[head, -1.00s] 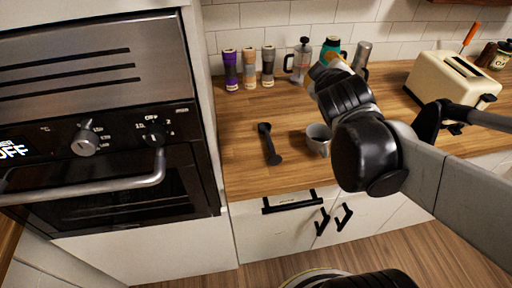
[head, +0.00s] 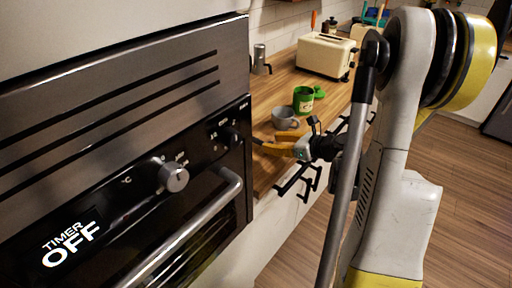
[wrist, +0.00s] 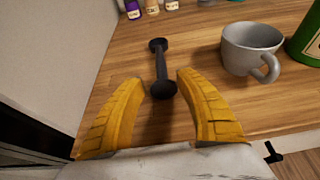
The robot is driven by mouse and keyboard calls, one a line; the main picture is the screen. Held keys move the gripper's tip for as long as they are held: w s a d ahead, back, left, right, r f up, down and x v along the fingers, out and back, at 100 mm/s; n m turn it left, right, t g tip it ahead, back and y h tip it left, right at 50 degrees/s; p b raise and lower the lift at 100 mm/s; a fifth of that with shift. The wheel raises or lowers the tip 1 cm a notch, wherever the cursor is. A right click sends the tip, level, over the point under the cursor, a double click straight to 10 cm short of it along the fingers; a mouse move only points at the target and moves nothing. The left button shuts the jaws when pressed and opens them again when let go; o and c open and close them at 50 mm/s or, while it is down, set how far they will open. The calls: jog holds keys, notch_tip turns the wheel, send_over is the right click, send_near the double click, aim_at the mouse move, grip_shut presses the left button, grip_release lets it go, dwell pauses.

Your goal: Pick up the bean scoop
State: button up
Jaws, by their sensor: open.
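The bean scoop (wrist: 161,72) is a dark, slim piece with a thicker end at each side. In the wrist view it lies on the wooden counter, pointing away from me. My gripper (wrist: 157,82) is open, with one yellow finger on each side of the scoop's near end. The fingers look apart from it, and their height above the counter is hard to tell. In the head view my gripper (head: 276,144) is low at the counter's front edge, and I cannot make out the scoop there.
A grey mug (wrist: 250,48) stands close to the right of the scoop, also visible in the head view (head: 284,119). A green container (wrist: 309,40) is beyond it. Small jars (wrist: 152,6) stand at the back. A pale wall (wrist: 75,45) rises on the left. A cream toaster (head: 326,55) is farther along.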

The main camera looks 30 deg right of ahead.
jog(key=x, duration=0.3)
jog(key=shift+w+d+f+b, duration=0.1)
jog(key=shift+w+b, duration=0.15)
jog(key=shift+b, duration=0.15)
jog(key=shift+b+x, duration=0.95)
jog(key=shift+x, duration=2.25)
grip_shut()
